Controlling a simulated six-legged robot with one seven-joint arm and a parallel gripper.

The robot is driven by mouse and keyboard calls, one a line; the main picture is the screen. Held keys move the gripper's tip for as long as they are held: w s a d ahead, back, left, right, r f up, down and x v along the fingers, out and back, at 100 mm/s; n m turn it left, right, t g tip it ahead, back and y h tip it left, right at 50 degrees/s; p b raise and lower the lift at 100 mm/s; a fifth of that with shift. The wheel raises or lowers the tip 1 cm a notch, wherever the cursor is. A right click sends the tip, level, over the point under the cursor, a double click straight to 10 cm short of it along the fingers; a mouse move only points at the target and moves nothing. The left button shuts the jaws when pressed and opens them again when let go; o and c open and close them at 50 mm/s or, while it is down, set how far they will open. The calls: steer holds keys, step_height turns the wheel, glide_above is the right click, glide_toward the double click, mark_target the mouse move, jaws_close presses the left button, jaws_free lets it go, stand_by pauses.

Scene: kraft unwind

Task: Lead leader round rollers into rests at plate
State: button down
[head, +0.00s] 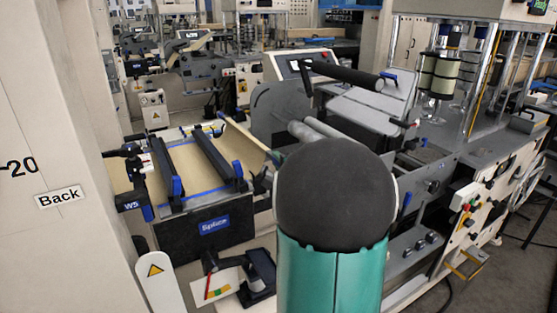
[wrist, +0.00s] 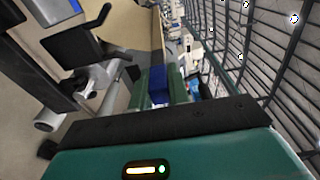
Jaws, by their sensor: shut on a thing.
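In the wrist view my gripper (wrist: 160,88) points away from the camera, its green fingers shut on a blue piece (wrist: 158,86). The tan kraft leader (wrist: 140,22) runs up to that piece, which looks like its end. In the head view a tan sheet (head: 247,149) rises from the splice table, and my arm hides the gripper. Grey rollers (head: 327,128) lie just behind my arm, and a black roller (head: 345,76) is higher up. A grey rounded plate (head: 275,113) stands left of them. I cannot make out the rests.
The splice table (head: 215,228), with two black bars with blue ends, is at left. A white post (head: 45,120) stands close at far left. The machine's side frame (head: 440,185) fills the right. In the wrist view, dark machine parts (wrist: 78,42) sit close at left.

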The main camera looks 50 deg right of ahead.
steer(key=s+d+f, duration=0.1)
steer(key=d, duration=0.4)
steer(key=shift+s+d+f, duration=0.25)
steer(key=shift+s+d, duration=0.05)
steer(key=shift+s, duration=0.05)
steer(key=shift+a, duration=0.1)
stand_by(0.4)
steer(key=shift+a, duration=0.2)
steer(key=shift+f, duration=0.1)
step_height(320, 180, down, 22)
stand_by(1.7)
